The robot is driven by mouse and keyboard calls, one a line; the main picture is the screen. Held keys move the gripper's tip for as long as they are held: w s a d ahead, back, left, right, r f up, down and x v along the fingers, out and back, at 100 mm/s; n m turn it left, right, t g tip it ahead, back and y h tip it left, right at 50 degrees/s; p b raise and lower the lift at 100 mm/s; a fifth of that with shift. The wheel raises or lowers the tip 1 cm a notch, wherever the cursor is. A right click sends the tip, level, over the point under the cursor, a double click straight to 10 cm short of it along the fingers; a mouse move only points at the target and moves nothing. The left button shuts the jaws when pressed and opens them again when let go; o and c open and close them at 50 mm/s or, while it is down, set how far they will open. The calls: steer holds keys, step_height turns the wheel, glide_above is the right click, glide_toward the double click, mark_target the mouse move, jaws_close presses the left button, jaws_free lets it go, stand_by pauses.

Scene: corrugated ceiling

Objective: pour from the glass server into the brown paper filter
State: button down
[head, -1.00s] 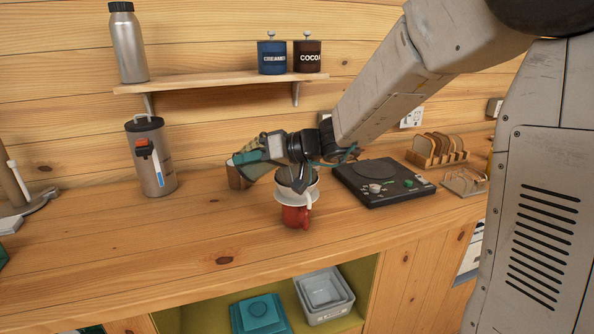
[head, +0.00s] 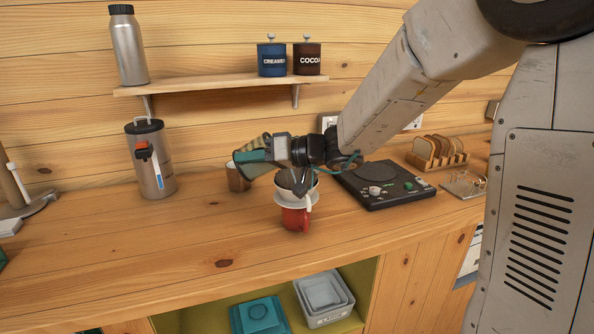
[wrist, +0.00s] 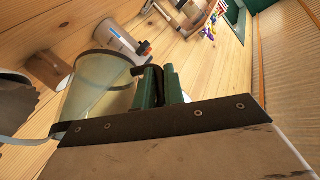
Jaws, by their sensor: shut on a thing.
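My gripper (head: 262,152) is shut on the glass server, its green fingers closed at the server's side. In the wrist view the clear glass server (wrist: 95,85) is tilted beside the green fingers (wrist: 160,88); I see no clear contents in it. A white dripper (head: 296,197) sits on a red mug (head: 295,218) on the counter, just below and right of the gripper. The brown paper filter (wrist: 14,112) shows at the left edge of the wrist view, close to the server's rim. In the head view the gripper partly hides the filter. I cannot make out any stream.
A copper-brown cup (head: 236,178) stands left of the dripper, close behind the gripper. A black scale-like device (head: 385,185) and a toast rack (head: 437,153) are at right. A steel dispenser (head: 151,165) stands at left. The front counter is clear.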

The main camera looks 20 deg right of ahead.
steer(key=shift+d+r, duration=0.1)
steer(key=shift+r, duration=0.05)
steer(key=shift+s+d+t+y+b, duration=0.1)
steer(key=shift+d+t+y+b, duration=0.3)
steer(key=shift+y+b, duration=0.6)
stand_by(0.8)
steer(key=shift+s+d+r+t+y+b, duration=0.2)
steer(key=shift+d+y+b, duration=0.25)
steer(key=shift+d, duration=0.15)
steer(key=shift+s+d+r+t+y+b, duration=0.1)
steer(key=shift+s+d+t+y+b, duration=0.1)
steer(key=shift+d+y+b, duration=0.3)
steer(key=shift+d+r+t+y+b, duration=0.35)
steer(key=shift+d+b, duration=0.15)
steer(key=shift+b, duration=0.2)
stand_by(0.7)
steer(key=shift+s+d+r+m+t+y, duration=0.2)
steer(key=shift+d+r+m+t+y, duration=0.15)
steer(key=shift+d+t+y, duration=0.3)
stand_by(0.6)
steer(key=shift+a+g, duration=0.1)
steer(key=shift+g, duration=0.2)
